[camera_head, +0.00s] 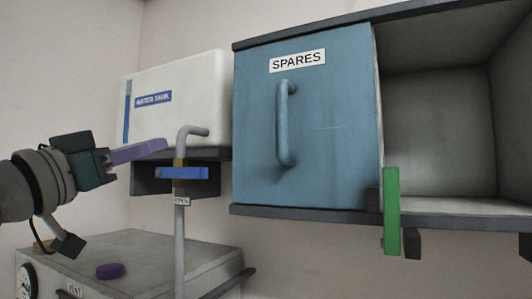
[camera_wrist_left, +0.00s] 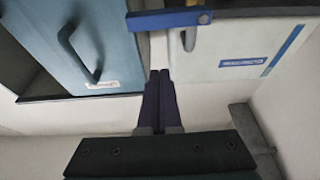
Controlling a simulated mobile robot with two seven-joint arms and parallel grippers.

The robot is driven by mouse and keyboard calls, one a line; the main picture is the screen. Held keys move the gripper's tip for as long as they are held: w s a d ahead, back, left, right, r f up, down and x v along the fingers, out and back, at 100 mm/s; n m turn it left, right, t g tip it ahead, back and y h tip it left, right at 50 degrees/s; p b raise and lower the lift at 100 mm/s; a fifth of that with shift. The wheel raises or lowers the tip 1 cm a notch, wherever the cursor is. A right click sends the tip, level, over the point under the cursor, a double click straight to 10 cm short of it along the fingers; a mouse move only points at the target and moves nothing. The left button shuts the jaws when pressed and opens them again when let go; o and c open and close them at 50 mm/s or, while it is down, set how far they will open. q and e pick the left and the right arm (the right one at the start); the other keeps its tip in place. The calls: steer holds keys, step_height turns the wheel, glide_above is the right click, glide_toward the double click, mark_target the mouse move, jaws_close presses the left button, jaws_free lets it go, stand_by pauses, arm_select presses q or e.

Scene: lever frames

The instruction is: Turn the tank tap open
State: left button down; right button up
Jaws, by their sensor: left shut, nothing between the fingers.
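The white water tank (camera_head: 180,95) stands on a dark shelf left of the blue cabinet; it also shows in the left wrist view (camera_wrist_left: 235,50). The tank tap has a blue lever (camera_head: 188,173) lying level across a grey vertical pipe (camera_head: 180,245) with a bent spout on top. A small "OPEN" label (camera_head: 182,201) is on the pipe below the lever. In the left wrist view the blue lever (camera_wrist_left: 168,20) lies beyond the fingertips. My left gripper (camera_head: 165,144) is shut and empty, its purple fingers just above and left of the lever, apart from it. My right gripper is out of view.
The blue "SPARES" door (camera_head: 335,120) with its handle (camera_head: 287,125) is right of the tap. An empty open compartment (camera_head: 435,125) and an upright green bar (camera_head: 391,212) are farther right. A grey box (camera_head: 150,255) with a purple knob (camera_head: 110,271) is below.

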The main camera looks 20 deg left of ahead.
mark_target(180, 173)
arm_select(q)
steer(key=r+p+x, duration=0.1)
steer(key=p+x, duration=0.3)
steer(key=x, duration=0.2)
step_height(180, 173, down, 5)
steer(key=shift+w+p, duration=0.1)
steer(key=shift+p, duration=0.3)
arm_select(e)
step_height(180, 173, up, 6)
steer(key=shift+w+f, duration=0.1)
